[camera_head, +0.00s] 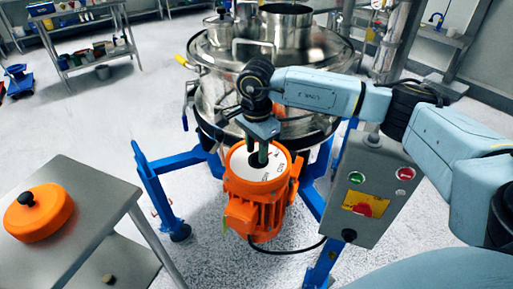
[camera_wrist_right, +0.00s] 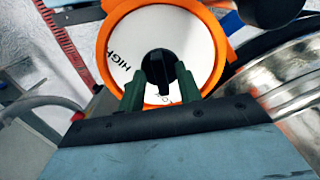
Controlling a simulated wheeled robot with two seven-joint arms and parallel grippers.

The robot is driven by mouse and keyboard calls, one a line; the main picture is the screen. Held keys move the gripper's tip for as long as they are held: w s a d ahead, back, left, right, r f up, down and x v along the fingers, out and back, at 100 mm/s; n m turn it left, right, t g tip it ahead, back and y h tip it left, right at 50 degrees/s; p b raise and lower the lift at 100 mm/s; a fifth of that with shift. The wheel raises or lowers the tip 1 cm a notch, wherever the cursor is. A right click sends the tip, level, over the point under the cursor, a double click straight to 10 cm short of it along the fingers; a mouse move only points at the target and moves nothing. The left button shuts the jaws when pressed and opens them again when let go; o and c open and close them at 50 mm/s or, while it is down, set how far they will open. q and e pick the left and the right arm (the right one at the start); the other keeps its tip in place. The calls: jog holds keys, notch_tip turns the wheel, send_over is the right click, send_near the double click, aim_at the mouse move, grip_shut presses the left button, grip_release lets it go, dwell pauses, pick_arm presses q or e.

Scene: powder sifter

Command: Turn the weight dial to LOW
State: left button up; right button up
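The weight dial is a black knob (camera_wrist_right: 163,72) on a round white face (camera_wrist_right: 195,40) with an orange rim, on top of the orange motor (camera_head: 252,207). The word HIGH is on the left of the face in the right wrist view. Another label below the knob is mostly hidden by my gripper. The knob's narrow end points down toward that label. My right gripper (camera_head: 259,158) reaches down onto the dial. In the right wrist view its green fingers (camera_wrist_right: 160,80) stand on both sides of the knob and appear to touch it. My left gripper is not in view.
A steel sifter drum (camera_head: 290,50) stands behind the motor on a blue frame (camera_head: 168,172). A grey control box (camera_head: 372,192) with buttons is to the right. A steel table (camera_head: 105,195) with an orange lidded round object (camera_head: 40,213) is at left.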

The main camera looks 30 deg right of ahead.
aim_at(257, 153)
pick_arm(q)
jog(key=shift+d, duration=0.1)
